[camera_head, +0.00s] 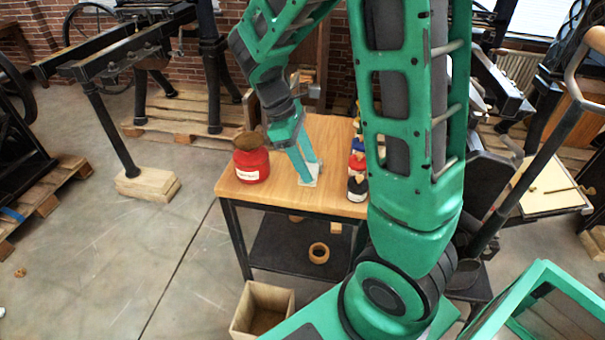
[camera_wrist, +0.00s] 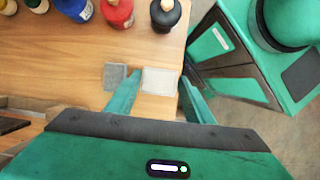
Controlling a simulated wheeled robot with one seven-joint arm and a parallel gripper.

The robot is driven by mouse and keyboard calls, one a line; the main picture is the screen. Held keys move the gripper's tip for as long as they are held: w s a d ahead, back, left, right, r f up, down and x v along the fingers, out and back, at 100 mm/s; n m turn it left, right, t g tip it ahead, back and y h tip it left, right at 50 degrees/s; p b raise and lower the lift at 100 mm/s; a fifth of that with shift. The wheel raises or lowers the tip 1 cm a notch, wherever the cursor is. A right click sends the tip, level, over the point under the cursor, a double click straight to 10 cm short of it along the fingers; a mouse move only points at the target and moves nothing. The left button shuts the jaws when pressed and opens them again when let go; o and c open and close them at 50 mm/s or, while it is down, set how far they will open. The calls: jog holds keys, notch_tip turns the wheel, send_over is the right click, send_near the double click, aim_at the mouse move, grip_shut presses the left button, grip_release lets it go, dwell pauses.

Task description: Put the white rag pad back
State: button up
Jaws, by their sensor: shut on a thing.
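The white rag pad (camera_wrist: 160,81) is a small pale square between the two fingertips of my gripper (camera_wrist: 158,84) in the wrist view. My gripper is shut on it. In the head view my gripper (camera_head: 309,181) points down at the wooden top of a small table (camera_head: 265,193), with pale pad edges at its tips. The pad is at or just above the tabletop; I cannot tell whether it touches. A grey pad (camera_wrist: 115,77) lies on the wood just outside the left finger in the wrist view.
A red tin (camera_head: 251,164) stands at the table's left. Several bottles, including a black one (camera_head: 357,188), stand along its right side; a red bottle (camera_wrist: 117,12) shows in the wrist view. A tape roll (camera_head: 319,253) lies on the lower shelf. An open box (camera_head: 262,308) stands on the floor.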

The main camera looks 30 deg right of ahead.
jog(key=shift+w+d+f, duration=0.3)
jog(key=shift+d+f, duration=0.05)
jog(key=shift+f, duration=1.9)
jog(key=shift+f, duration=0.1)
jog(key=o, duration=0.9)
